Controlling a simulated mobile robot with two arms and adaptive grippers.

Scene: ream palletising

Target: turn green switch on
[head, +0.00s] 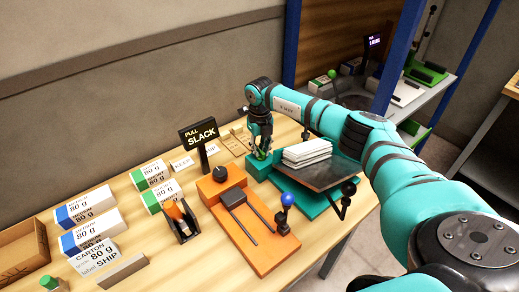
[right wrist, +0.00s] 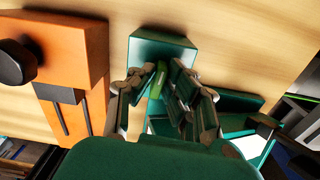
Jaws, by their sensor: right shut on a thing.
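The green switch (right wrist: 158,80) is a small bright green lever on top of the teal machine (right wrist: 160,50). In the head view it shows as a green bit (head: 260,155) under my right gripper (head: 261,143). My right gripper, also in the right wrist view (right wrist: 165,85), points down with its fingers on both sides of the switch and is shut on it. The fingers hide part of the switch, and I cannot tell which way it is set. My left gripper is not in view.
A stack of white paper (head: 306,152) lies on the dark plate (head: 335,172) of the teal machine. An orange device (head: 250,225) with a blue knob (head: 287,199) stands to its left. A black sign (head: 199,133) and several paper cartons (head: 90,204) stand farther left.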

